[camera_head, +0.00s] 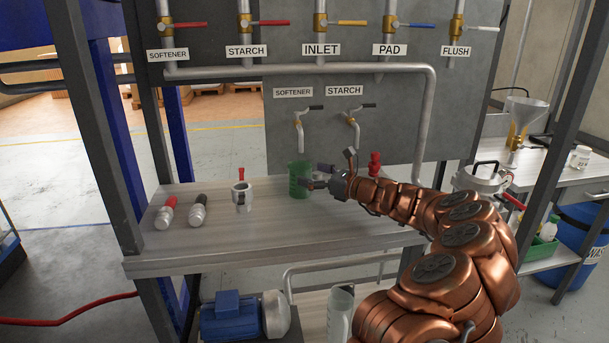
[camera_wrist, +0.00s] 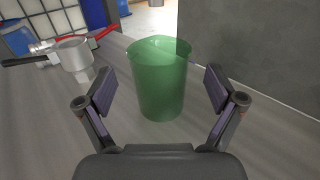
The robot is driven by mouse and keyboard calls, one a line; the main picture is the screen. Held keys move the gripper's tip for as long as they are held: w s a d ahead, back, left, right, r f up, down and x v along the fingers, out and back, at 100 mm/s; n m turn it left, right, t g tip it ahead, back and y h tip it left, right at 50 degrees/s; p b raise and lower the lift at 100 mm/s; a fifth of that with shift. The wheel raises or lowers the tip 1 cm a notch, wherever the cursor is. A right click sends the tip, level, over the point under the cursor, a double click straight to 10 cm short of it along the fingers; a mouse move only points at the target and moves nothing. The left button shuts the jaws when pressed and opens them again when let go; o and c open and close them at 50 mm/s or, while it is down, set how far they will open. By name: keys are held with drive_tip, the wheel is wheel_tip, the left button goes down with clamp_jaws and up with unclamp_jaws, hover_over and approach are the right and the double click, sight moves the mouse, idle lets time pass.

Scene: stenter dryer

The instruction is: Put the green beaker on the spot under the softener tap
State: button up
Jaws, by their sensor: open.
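The green beaker (camera_head: 300,180) stands upright on the bench, close below the softener tap (camera_head: 298,124) in the head view. I cannot tell whether it is exactly on the spot; no mark shows. My gripper (camera_head: 311,183) is just right of the beaker, reaching in from the right. In the wrist view the beaker (camera_wrist: 160,80) stands ahead of and between the two open fingers of my gripper (camera_wrist: 163,92), with gaps on both sides. The fingers do not press on it.
A starch tap (camera_head: 353,125) hangs to the right of the softener tap. A metal fitting with a red handle (camera_head: 241,195) stands left of the beaker, with two capped fittings (camera_head: 198,210) farther left. A red object (camera_head: 375,163) stands behind my arm. The bench front (camera_head: 280,240) is clear.

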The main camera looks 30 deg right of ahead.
drive_tip(key=v, duration=0.9)
drive_tip(key=shift+s, duration=0.15)
drive_tip(key=a+r+n+g+y, duration=0.25)
drive_tip(key=a+n, duration=0.25)
drive_tip(key=a, duration=0.6)
drive_tip(key=a+r+n+g+y, duration=0.1)
drive_tip(key=a+n+g+y, duration=0.4)
drive_tip(key=a, duration=0.7)
drive_tip(key=s+a+f+n+g+h, duration=0.1)
drive_tip(key=s+a+n+g+h, duration=0.15)
drive_tip(key=s+a+n, duration=0.35)
drive_tip(key=s+a+f+n+g+h, duration=0.1)
drive_tip(key=s+a+f+n+g, duration=0.2)
drive_tip(key=a, duration=0.5)
drive_tip(key=s+a+f+n+g+h, duration=0.2)
drive_tip(key=s+f+n+h, duration=0.15)
drive_tip(key=s, duration=0.45)
drive_tip(key=s+a+f+n+g+h, duration=0.2)
drive_tip(key=s+f+n, duration=0.15)
drive_tip(key=s, duration=0.45)
drive_tip(key=s+d+f+n+g+h, duration=0.1)
drive_tip(key=s+d+n+h, duration=0.1)
drive_tip(key=s+d, duration=0.2)
drive_tip(key=s+d+f+n+g+h, duration=0.1)
drive_tip(key=s+d+f+n+h, duration=0.1)
drive_tip(key=s, duration=0.6)
drive_tip(key=shift+d+f+n+h, duration=0.25)
drive_tip(key=shift+d+n+h, duration=0.4)
drive_tip(key=shift+d+n, duration=0.25)
